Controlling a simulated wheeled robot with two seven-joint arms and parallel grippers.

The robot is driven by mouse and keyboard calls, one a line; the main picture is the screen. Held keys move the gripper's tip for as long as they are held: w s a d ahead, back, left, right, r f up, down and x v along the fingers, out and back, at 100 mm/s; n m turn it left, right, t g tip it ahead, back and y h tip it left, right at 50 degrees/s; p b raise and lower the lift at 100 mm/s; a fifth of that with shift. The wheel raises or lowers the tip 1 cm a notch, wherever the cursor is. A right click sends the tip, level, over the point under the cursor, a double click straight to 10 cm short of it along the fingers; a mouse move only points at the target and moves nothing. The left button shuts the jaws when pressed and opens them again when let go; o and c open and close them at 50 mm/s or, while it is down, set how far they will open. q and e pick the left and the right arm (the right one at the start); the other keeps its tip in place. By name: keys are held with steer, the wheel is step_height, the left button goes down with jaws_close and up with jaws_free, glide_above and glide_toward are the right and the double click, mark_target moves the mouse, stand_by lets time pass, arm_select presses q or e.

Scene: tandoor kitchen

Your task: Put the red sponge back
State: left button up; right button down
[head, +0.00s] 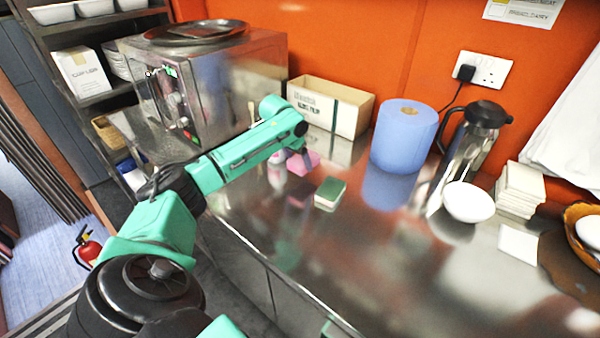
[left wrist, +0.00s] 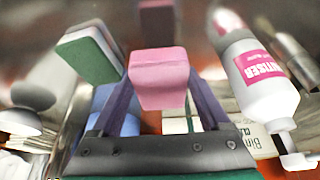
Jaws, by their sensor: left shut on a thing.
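The red sponge, pinkish in the pictures (head: 301,163), is between the fingers of my left gripper (head: 307,156) at the back of the steel counter. In the left wrist view the sponge (left wrist: 158,82) is held with a finger on each side, so my left gripper (left wrist: 158,100) is shut on it. A reflection of the sponge shows apart from it, so it appears held a little above the counter. My right gripper is not in view.
A green-topped sponge (head: 330,193) lies to the right on the counter (head: 330,240). A pink-labelled bottle (left wrist: 262,80) stands close by. A cardboard box (head: 330,106), blue paper roll (head: 404,136), flask (head: 470,140) and white bowl (head: 468,202) stand behind and right. The counter's front is clear.

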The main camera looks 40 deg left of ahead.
mark_target(299, 183)
arm_select(q)
step_height(299, 183, down, 6)
steer(key=shift+s+r+p, duration=0.15)
steer(key=shift+r+p, duration=0.1)
steer(key=shift+p, duration=0.1)
steer(key=shift+f, duration=0.15)
steer(key=o, duration=1)
steer(key=shift+o, duration=0.2)
steer(key=b+v, duration=0.1)
steer(key=v, duration=1.1)
steer(key=shift+d, duration=0.1)
